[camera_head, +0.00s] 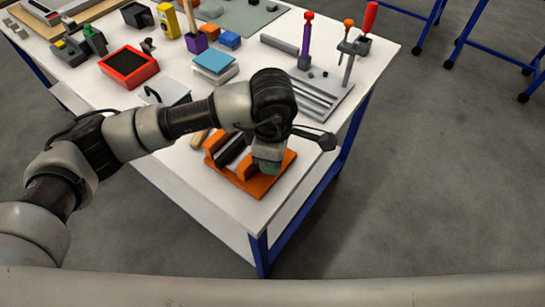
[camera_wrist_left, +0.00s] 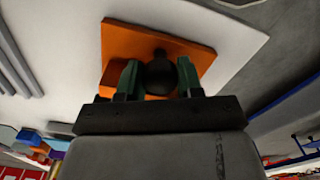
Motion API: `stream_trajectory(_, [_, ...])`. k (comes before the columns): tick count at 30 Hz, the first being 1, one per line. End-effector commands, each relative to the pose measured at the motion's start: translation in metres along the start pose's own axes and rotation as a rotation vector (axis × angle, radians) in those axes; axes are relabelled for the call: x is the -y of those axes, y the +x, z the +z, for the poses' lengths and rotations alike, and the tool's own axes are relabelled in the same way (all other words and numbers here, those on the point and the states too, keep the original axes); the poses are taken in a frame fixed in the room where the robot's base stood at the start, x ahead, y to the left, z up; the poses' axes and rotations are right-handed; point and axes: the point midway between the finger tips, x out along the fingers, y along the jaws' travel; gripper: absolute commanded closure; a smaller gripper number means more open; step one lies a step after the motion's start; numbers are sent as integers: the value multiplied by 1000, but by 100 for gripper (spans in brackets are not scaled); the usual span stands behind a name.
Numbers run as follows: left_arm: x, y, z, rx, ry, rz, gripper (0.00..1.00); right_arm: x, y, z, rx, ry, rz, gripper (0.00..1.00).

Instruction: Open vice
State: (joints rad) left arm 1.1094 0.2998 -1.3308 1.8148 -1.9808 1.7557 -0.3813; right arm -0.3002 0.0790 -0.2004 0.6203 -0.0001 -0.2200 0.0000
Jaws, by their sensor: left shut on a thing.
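The vice is orange with dark jaw parts. In the head view its orange base (camera_head: 262,186) lies near the front corner of the white table, partly hidden under my left arm. In the left wrist view its orange plate (camera_wrist_left: 120,42) shows beyond the fingers. My left gripper (camera_head: 268,168) is at the vice's right side, mostly hidden by my wrist. In the left wrist view the green fingers of my left gripper (camera_wrist_left: 157,78) are shut on a black round knob (camera_wrist_left: 160,76) of the vice, one finger on each side. My right gripper is not in view.
The table edge runs close to the vice's right. Blue table legs stand below.

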Motion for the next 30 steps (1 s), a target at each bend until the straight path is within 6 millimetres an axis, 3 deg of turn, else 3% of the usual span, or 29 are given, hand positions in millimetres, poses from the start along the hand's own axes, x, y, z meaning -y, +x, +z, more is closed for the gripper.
stream_trajectory(13, [-1, -1, -2, -5, -18, 1, 88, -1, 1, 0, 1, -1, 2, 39])
stream_trajectory(14, [-1, -1, -2, -5, -18, 1, 60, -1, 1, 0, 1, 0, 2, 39])
stream_trajectory(18, [-2, -1, -3, -5, -18, 3, 39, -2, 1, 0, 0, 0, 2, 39])
stream_trajectory(30, [-2, -1, -2, -4, -17, 5, 39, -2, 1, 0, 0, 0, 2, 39])
